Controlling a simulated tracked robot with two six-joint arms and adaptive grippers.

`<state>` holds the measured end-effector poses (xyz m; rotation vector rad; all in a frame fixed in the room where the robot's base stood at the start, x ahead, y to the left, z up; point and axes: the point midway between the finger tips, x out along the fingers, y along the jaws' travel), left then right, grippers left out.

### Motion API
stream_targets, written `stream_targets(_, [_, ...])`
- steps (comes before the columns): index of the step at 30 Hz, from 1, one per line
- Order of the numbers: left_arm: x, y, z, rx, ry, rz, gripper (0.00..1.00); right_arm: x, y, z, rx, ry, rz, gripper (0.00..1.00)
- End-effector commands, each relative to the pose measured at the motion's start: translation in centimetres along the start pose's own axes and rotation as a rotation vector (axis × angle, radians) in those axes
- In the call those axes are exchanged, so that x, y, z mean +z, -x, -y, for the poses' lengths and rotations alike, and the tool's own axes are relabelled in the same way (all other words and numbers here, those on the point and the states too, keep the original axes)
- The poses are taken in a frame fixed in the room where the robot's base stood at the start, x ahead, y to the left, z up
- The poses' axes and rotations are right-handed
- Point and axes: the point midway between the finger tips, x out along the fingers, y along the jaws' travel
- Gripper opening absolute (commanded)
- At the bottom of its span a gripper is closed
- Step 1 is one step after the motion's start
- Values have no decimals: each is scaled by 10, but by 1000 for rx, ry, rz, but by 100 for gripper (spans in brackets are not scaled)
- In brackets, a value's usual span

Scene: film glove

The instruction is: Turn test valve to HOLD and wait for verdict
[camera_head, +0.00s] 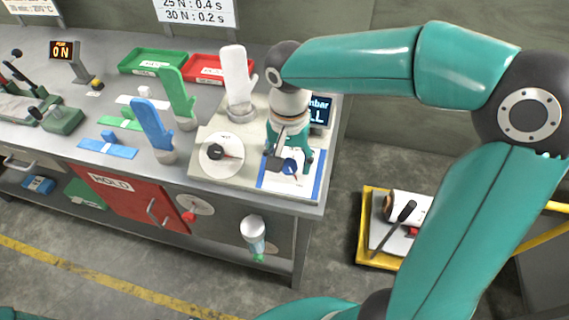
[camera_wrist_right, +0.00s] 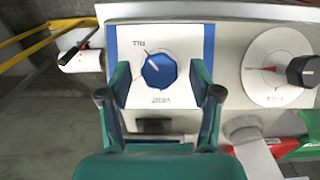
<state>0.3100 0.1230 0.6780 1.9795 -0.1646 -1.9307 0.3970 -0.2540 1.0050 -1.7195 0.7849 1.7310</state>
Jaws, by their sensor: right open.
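The test valve is a blue knob (camera_wrist_right: 160,70) on a white dial plate (camera_wrist_right: 190,40) with blue side strips, at the right end of the bench. In the wrist view the plate's lettering is upside down; FILL and VENT can be read. A pale pointer mark on the knob slants toward FILL. My right gripper (camera_wrist_right: 160,78) is open, with one finger on each side of the knob; I cannot tell whether they touch it. In the head view my right gripper (camera_head: 291,163) partly covers the dial. The display (camera_head: 320,112) behind it is partly hidden, showing "mbar" and "LL". My left gripper is out of view.
A black knob on a round white dial (camera_head: 221,153) sits beside the valve plate. A white glove form (camera_head: 237,82) stands behind it, with green and blue forms (camera_head: 152,125) to the left. A yellow-edged cart (camera_head: 365,235) stands right of the bench.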

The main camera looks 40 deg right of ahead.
Motion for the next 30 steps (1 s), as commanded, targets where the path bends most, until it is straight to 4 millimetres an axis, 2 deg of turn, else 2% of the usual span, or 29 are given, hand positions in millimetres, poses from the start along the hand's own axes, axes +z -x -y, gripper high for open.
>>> stream_targets(3, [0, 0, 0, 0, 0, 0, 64, 0, -6, 0, 1, -1, 0, 64])
stream_targets(12, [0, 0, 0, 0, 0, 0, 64, 0, -8, 0, 0, -1, 0, 62])
stream_targets(21, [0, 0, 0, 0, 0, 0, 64, 0, -7, -1, 0, -1, 0, 12])
stream_targets(23, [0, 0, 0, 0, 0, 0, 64, 0, -7, -1, 0, -1, 0, 3])
stream_targets(24, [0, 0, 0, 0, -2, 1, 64, 9, -7, 8, -1, 5, 0, 4])
stream_targets(30, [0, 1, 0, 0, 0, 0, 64, 0, -6, 2, 4, 13, -1, 3])
